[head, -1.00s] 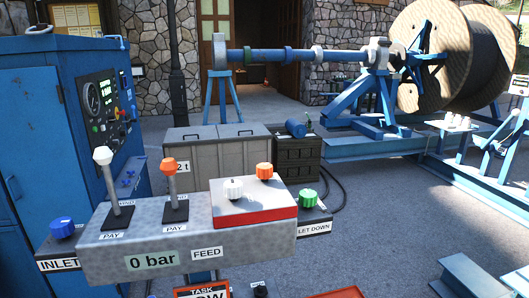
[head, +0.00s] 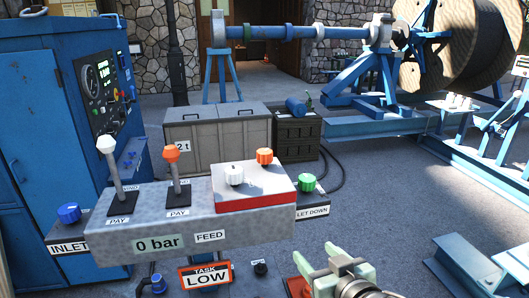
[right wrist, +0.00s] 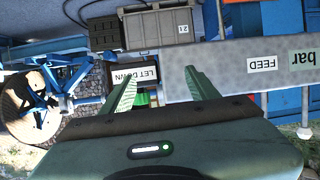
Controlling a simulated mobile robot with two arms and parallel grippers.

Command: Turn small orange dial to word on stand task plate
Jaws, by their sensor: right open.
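The small orange dial (head: 264,156) sits at the right of the red-edged box (head: 256,202) on the grey console (head: 150,222) in the head view. A white dial (head: 234,174) is beside it on the left. The task plate (head: 206,275) below the console reads "TASK LOW". My right gripper (head: 318,257) is at the bottom of the head view, below and right of the dial and apart from it. In the right wrist view its jaws (right wrist: 160,78) are open and empty, with the grey console beyond them; the orange dial does not show there. My left gripper is not in view.
Two levers, white-topped (head: 107,144) and orange-topped (head: 171,153), stand on the console's left. A green dial (head: 307,182) is right of the box, a blue dial (head: 69,212) at far left. The console display (head: 158,243) reads "0 bar". Open paving lies to the right.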

